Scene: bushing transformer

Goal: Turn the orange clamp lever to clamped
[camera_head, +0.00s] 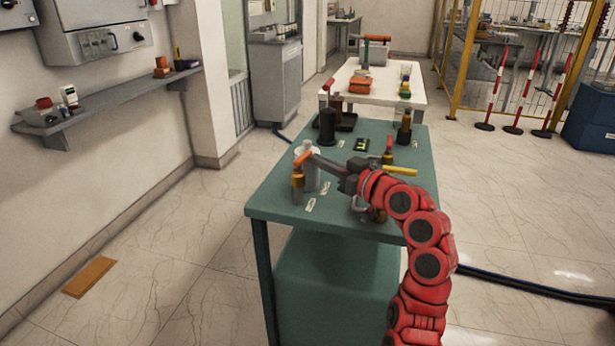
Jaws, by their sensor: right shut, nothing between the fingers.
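The orange clamp lever (303,157) is a short orange bar on top of a small brass-coloured fitting (298,182) at the left side of the green table. It slants up to the right. My right gripper (314,160) reaches over the table from the right, with its fingers pointing left. It is shut and empty, with its tips right beside the lever; I cannot tell whether they touch it. My left gripper is not in view.
A black cylinder (327,127), a yellow bar (401,170) and brass fittings stand on the green table (275,206). A white table (426,98) stands behind.

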